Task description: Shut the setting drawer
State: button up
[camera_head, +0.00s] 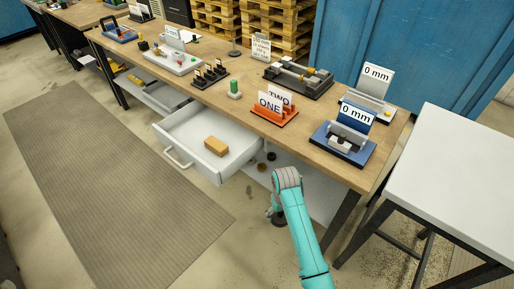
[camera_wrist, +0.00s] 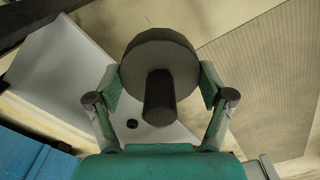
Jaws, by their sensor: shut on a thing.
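The setting drawer (camera_head: 175,123) is white and stands pulled out from under the wooden bench. Its bar handle (camera_head: 178,158) is on the front, facing the striped mat. A tan block (camera_head: 215,146) lies inside it. My gripper (camera_head: 275,212) is low in front of the bench, to the right of the drawer and apart from it. In the wrist view my gripper (camera_wrist: 160,80) is shut on a dark round piece (camera_wrist: 160,50) with a short post, one finger on each side. In the head view that piece is small and partly hidden by my wrist.
The bench (camera_head: 320,145) holds several fixtures, including an orange stand (camera_head: 274,117) with number cards and a blue gauge (camera_head: 342,145). A white table (camera_head: 460,165) stands at right. Small round pieces (camera_head: 262,167) lie on the low shelf. The floor left of my gripper is clear.

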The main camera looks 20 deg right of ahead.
aim_at(184, 133)
jog(key=i+u, duration=0.25)
jog(key=u, duration=0.2)
jog(key=i+u, duration=0.35)
jog(key=i, duration=0.3)
jog(key=i+l+u, duration=0.1)
jog(key=i+u, duration=0.25)
jog(key=i, duration=0.3)
jog(key=i+u, duration=0.25)
jog(key=i, duration=1.15)
jog(key=i+z, duration=0.25)
jog(key=i, duration=0.4)
jog(key=i+j+z, duration=0.1)
jog(key=i+z, duration=0.2)
jog(key=i, duration=0.4)
jog(key=i+z, duration=0.35)
jog(key=i+j+z, duration=0.25)
jog(key=i+z, duration=0.15)
jog(key=i, duration=0.15)
